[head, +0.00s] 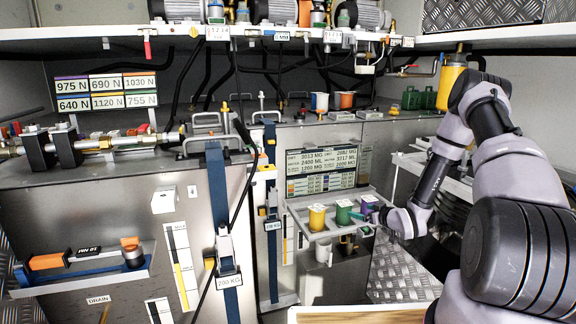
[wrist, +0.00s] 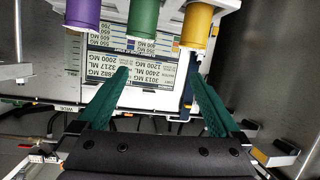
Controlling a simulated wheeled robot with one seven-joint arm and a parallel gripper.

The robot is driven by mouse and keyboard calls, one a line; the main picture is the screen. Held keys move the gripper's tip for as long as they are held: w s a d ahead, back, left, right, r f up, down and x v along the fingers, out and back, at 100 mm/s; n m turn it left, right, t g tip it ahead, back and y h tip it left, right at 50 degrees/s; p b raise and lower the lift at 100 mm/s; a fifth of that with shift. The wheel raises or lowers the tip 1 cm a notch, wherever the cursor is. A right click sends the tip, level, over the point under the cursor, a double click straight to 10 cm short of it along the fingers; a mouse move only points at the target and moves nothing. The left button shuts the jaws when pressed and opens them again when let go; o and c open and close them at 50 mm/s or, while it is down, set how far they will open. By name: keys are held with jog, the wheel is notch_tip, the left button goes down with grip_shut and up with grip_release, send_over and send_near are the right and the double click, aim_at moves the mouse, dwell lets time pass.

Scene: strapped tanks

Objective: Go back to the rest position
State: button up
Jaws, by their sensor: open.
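My gripper (head: 366,214) is at the right end of a small grey shelf (head: 322,233) in the head view. In the wrist view my gripper (wrist: 160,88) shows two green fingers spread apart, with nothing between them. A yellow cup (head: 317,218), a green cup (head: 343,212) and a purple cup (head: 369,202) stand in a row on the shelf. The wrist view shows them upside down: the purple cup (wrist: 82,14), green cup (wrist: 143,18) and yellow cup (wrist: 196,26) lie beyond the fingertips. My arm reaches in from the right.
A label board (head: 322,170) stands behind the shelf. Strapped metal tanks (head: 120,210) fill the left, with a blue strap (head: 217,185). A white cup (head: 323,253) hangs below the shelf. An overhead shelf (head: 110,32) carries motors. A yellow cylinder (head: 451,82) stands near my arm.

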jog(key=d+r+m+g+h, duration=0.1)
jog(key=d+r+h, duration=0.1)
jog(key=r, duration=0.7)
jog(key=d+r+m+g+h, duration=0.1)
jog(key=d+r+h, duration=0.1)
jog(key=r, duration=0.6)
jog(key=s+r+m+g+h, duration=0.1)
jog(key=s+r, duration=0.2)
jog(key=r, duration=0.4)
jog(key=s+r+m+h, duration=0.1)
jog(key=s+r, duration=0.3)
jog(key=r, duration=0.2)
jog(key=s+a+r+m+g, duration=0.1)
jog(key=s+r, duration=0.3)
jog(key=s, duration=0.6)
jog(key=s+a+r+m+g+y, duration=0.1)
jog(key=s+a+r+m, duration=0.2)
jog(key=s, duration=0.7)
jog(key=s+a+r+m+y, duration=0.1)
jog(key=s+a+r, duration=0.2)
jog(key=s+r, duration=0.3)
jog(key=s, duration=0.4)
jog(key=shift+r+m+g, duration=0.4)
jog(key=shift+s, duration=0.1)
